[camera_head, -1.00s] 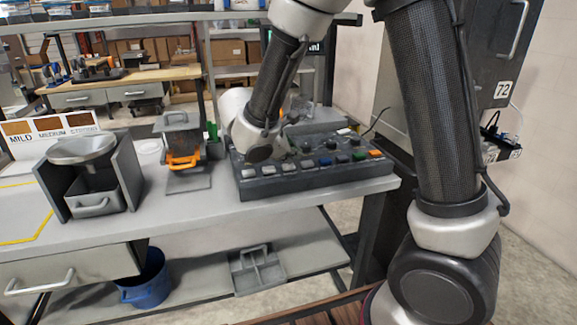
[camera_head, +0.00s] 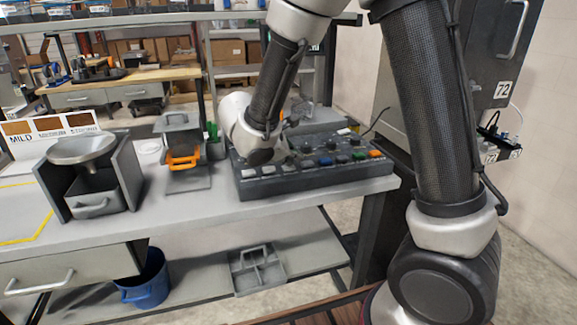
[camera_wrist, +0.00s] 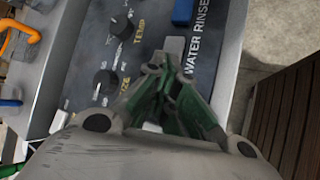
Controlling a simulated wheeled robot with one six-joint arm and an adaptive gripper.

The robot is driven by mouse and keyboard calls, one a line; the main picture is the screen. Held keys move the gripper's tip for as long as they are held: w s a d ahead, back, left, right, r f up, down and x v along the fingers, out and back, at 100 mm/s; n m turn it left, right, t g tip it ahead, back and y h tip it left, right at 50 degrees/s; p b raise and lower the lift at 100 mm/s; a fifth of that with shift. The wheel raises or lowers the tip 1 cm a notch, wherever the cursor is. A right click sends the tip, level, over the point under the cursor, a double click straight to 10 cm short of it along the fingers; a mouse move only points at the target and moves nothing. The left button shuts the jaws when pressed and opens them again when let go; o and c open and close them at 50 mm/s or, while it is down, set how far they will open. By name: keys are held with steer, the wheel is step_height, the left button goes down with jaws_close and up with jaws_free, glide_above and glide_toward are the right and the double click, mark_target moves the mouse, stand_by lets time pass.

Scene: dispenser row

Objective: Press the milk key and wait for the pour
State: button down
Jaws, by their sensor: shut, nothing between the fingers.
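The dark control panel (camera_head: 300,178) stands on the bench, with a row of pale, blue, green and orange keys along its front. In the wrist view my gripper (camera_wrist: 164,62) is shut and empty, its green-sided fingers pointing down at the panel (camera_wrist: 140,65). The fingertips are beside a grey key (camera_wrist: 174,46) next to the words WATER and RINSE. I cannot tell whether they touch a key. A blue key (camera_wrist: 183,12) lies further up. No milk label is readable, and any key under the fingers is hidden. In the head view my arm hides the gripper.
Black knobs (camera_wrist: 104,81) stand beside the key row. An orange-handled drawer unit (camera_head: 182,155) and a grey hopper with a tray (camera_head: 92,205) are left of the panel. A blue bucket (camera_head: 147,285) and a grey caddy (camera_head: 256,268) sit below. Bare bench top lies before the panel.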

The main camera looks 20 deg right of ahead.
mark_target(292, 168)
stand_by(0.4)
steer(key=shift+r, duration=0.8)
steer(key=shift+r, duration=0.1)
step_height(292, 168, up, 5)
steer(key=shift+f, duration=0.1)
stand_by(0.3)
